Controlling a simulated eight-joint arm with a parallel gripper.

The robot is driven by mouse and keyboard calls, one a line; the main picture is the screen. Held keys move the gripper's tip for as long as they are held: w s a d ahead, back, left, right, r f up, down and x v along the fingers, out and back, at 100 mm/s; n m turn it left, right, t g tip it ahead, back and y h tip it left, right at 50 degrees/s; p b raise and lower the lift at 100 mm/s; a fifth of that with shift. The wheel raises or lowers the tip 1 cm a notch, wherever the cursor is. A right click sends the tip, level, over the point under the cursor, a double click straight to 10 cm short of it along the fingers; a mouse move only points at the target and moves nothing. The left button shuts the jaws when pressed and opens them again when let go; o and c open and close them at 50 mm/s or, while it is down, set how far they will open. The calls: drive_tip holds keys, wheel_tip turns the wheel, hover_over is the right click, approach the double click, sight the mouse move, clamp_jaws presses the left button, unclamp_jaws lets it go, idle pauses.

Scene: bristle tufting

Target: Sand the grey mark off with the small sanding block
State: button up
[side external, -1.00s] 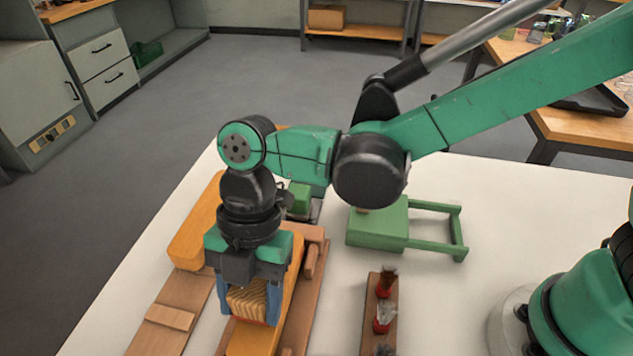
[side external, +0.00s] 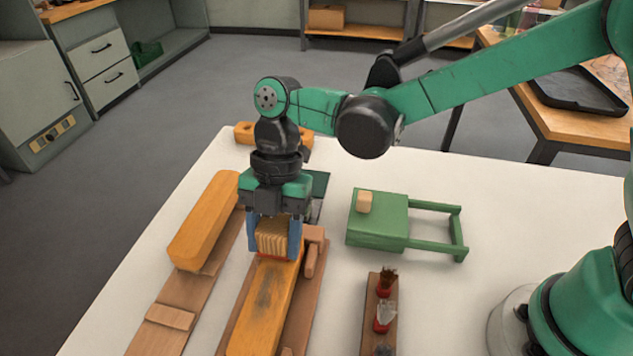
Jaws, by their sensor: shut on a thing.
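My gripper (side external: 274,240) is shut on the small sanding block (side external: 273,236), a ribbed tan block with a red underside. The block is at the far part of a long orange-yellow wooden piece (side external: 252,325), and its underside looks to be on or just above that surface. The grey mark (side external: 264,297) is a dark smudge on top of this piece, nearer the camera than the block and uncovered. The piece lies in a brown wooden holder (side external: 308,300) with a block at its side.
A second orange block (side external: 203,222) lies on a brown board (side external: 165,317) to the left. A green stand (side external: 377,222) with a small tan cube (side external: 364,202) is at the right. A narrow brown rack (side external: 380,283) holds small tufts. The white table is clear between them.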

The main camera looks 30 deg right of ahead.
sight(245, 339)
drive_tip(key=shift+s+a, duration=3.65)
drive_tip(key=shift+a+r, duration=0.1)
drive_tip(key=shift+r, duration=0.05)
wheel_tip(245, 339, up, 8)
drive_tip(key=w+d+r+m+t+h, duration=0.1)
drive_tip(key=w+d+m, duration=0.3)
drive_tip(key=d+m, duration=0.5)
drive_tip(key=w+d+r+m+t+h, duration=0.1)
drive_tip(key=w+d+m+t, duration=0.3)
drive_tip(key=d+m, duration=0.5)
drive_tip(key=w+d+r+m+t+h, duration=0.1)
drive_tip(key=w+d+m, duration=0.3)
drive_tip(key=d+m, duration=0.5)
drive_tip(key=shift+w+d+t, duration=0.25)
drive_tip(key=shift+d+t, duration=0.65)
drive_tip(key=shift+d, duration=0.25)
